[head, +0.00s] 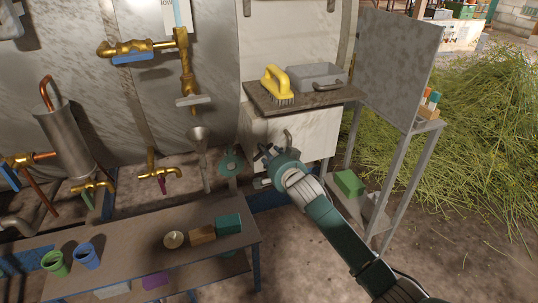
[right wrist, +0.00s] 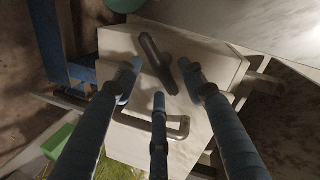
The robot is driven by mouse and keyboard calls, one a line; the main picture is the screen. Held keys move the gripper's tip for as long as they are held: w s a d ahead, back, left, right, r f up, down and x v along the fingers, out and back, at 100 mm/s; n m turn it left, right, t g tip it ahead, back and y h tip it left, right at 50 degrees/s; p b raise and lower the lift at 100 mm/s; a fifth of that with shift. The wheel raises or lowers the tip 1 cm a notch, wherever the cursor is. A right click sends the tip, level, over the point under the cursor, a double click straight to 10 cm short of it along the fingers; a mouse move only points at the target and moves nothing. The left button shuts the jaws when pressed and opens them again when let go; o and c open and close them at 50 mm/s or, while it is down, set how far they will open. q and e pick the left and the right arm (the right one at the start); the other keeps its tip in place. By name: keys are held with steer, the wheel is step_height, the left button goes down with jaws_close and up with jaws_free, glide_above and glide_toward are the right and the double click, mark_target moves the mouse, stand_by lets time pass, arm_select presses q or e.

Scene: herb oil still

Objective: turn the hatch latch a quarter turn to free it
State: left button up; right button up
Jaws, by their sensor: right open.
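The hatch is a pale panel (head: 318,134) under the dark shelf in the head view, and it fills the middle of the right wrist view (right wrist: 210,75). The latch (right wrist: 157,62) is a dark, slanted bar on it. A U-shaped metal handle (right wrist: 178,131) sits beside the latch. My right gripper (head: 268,165) is in front of the hatch. In the right wrist view its spread fingertips (right wrist: 160,76) are on either side of the latch, with a third finger below; contact cannot be told. In the head view my gripper seems to hide the latch. My left gripper is not in view.
A yellow brush (head: 276,82) and a grey tray (head: 314,76) sit on the shelf above the hatch. A low bench (head: 130,255) with cups and blocks stands at the lower left. A metal stand (head: 405,150) and a green block (head: 349,183) are to the right.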

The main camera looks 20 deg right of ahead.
jaws_close()
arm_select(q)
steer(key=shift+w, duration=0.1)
arm_select(e)
steer(key=shift+a, duration=0.1)
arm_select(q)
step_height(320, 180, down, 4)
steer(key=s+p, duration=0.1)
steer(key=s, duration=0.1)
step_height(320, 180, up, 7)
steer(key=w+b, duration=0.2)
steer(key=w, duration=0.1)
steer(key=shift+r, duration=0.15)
arm_select(e)
steer(key=shift+a+r+n+t+h, duration=0.15)
steer(key=shift+n+h, duration=0.4)
steer(key=shift+n, duration=0.9)
steer(key=shift+a+r+n+t+h, duration=0.15)
steer(key=shift+n+h, duration=0.45)
steer(key=shift+n, duration=0.8)
steer(key=shift+a+n+t+h, duration=0.2)
steer(key=shift+n+h, duration=0.35)
steer(key=shift+n, duration=0.9)
jaws_free()
